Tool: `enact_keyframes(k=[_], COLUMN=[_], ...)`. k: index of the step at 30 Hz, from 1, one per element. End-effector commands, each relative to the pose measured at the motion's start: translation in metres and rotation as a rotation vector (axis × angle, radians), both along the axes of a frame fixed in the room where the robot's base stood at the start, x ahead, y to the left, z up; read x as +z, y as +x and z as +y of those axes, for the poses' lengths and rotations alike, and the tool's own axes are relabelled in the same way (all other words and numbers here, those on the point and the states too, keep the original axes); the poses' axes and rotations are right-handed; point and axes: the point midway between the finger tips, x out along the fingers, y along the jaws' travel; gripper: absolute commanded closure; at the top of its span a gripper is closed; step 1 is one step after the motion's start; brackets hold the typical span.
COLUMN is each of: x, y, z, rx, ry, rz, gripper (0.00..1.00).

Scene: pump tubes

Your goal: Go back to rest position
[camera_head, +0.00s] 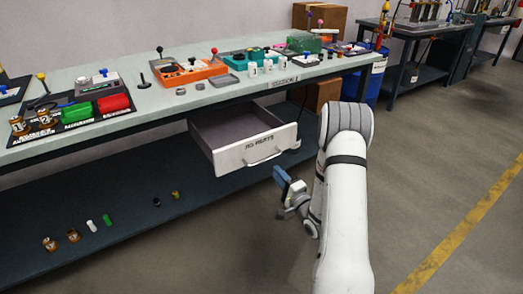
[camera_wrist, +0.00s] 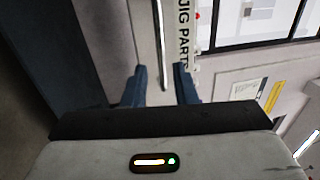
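My gripper (camera_head: 281,178) is at the end of my white arm, low in front of the bench, just off the front of the open drawer (camera_head: 248,152). In the wrist view its two dark fingers (camera_wrist: 161,88) stand apart with a gap between them, so it is open. It appears to hold nothing. The drawer's handle (camera_head: 265,158) is close to the fingertips, and in the wrist view the handle bar (camera_wrist: 160,40) lines up with the gap. The gripper looks clear of the handle, though contact is hard to judge.
The drawer is pulled out under the bench top (camera_head: 190,100), which carries several coloured fixtures. The lower shelf (camera_head: 130,240) holds a few small parts. A cardboard box (camera_head: 322,93) and blue barrel (camera_head: 370,85) stand behind my arm. Open floor (camera_head: 440,160) lies to the right.

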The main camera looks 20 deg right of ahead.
Motion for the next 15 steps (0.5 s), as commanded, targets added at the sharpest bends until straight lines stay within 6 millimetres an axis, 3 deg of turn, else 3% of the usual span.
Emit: enact_keyframes(k=[5,8,15], x=[0.015,0.045,0.144], y=[0.005,0.014,0.022], z=[0.002,0.006,0.013], rx=[-0.01,-0.04,-0.129], ry=[-0.048,-0.172,-0.635], rz=[0.014,0.058,0.26], gripper=[0.75,0.75,0.75])
